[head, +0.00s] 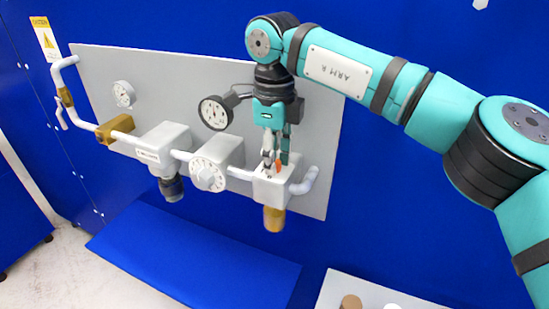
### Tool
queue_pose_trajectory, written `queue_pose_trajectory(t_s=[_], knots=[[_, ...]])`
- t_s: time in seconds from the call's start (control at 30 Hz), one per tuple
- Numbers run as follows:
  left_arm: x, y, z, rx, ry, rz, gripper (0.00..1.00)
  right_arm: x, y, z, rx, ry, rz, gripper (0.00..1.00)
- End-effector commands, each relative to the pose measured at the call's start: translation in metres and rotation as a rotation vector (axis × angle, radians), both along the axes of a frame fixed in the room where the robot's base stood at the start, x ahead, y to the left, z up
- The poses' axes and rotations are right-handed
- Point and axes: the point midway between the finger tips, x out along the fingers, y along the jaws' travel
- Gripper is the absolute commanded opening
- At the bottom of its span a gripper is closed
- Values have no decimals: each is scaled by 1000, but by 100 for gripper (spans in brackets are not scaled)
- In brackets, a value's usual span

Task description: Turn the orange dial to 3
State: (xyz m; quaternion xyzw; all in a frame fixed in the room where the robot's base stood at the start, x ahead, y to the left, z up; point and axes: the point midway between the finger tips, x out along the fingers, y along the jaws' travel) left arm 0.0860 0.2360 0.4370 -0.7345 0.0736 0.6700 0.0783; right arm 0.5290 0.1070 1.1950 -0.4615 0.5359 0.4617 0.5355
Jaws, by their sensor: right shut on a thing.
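The orange dial (278,165) shows as a small orange piece between the fingers of my right gripper (275,160). It sits at the top of the white valve block (271,187) near the right end of the pipe. My right gripper points down from above and is shut on the dial. The fingers hide most of the dial, and I cannot read its setting or any numbers. My left gripper is not in view.
A grey panel (318,130) carries the pipe, a white numbered dial (208,174), a black-rimmed gauge (215,113) close left of my right gripper, and a smaller gauge (124,94). A blue shelf (190,255) lies below. A pale board (375,290) is at bottom right.

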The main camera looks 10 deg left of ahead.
Motion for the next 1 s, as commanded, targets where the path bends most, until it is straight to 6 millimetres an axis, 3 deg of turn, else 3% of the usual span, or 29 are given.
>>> queue_pose_trajectory(t_s=[0.67,0.7,0.83,1.0], knots=[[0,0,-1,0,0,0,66,1,0,2,1,-4,-63,0],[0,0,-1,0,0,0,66,1,0,2,1,-4,-63,28],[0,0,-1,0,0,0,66,1,0,2,1,-3,-62,45],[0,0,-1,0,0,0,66,0,0,1,1,-2,-61,47]])
